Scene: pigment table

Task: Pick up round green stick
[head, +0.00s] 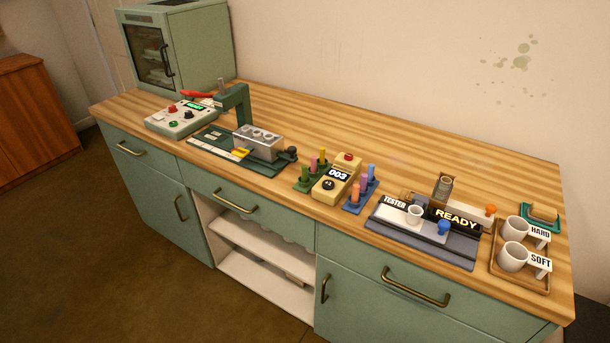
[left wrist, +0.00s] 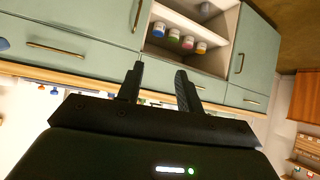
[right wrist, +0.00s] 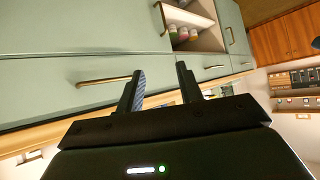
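A short green stick (head: 305,173) stands upright at the near left of a small green rack (head: 299,186), near the middle of the counter in the head view. A red stick (head: 313,165) and a yellow stick (head: 322,157) stand beside it. The sticks are too small to tell if their cross-section is round. My left gripper (left wrist: 160,72) is open and empty in the left wrist view, facing the cabinet fronts. My right gripper (right wrist: 160,72) is open and empty in the right wrist view, also facing the cabinets. Neither gripper shows in the head view.
A yellow device (head: 336,178) reading 003 stands right of the green rack. Bare wood (head: 400,150) lies behind the racks.

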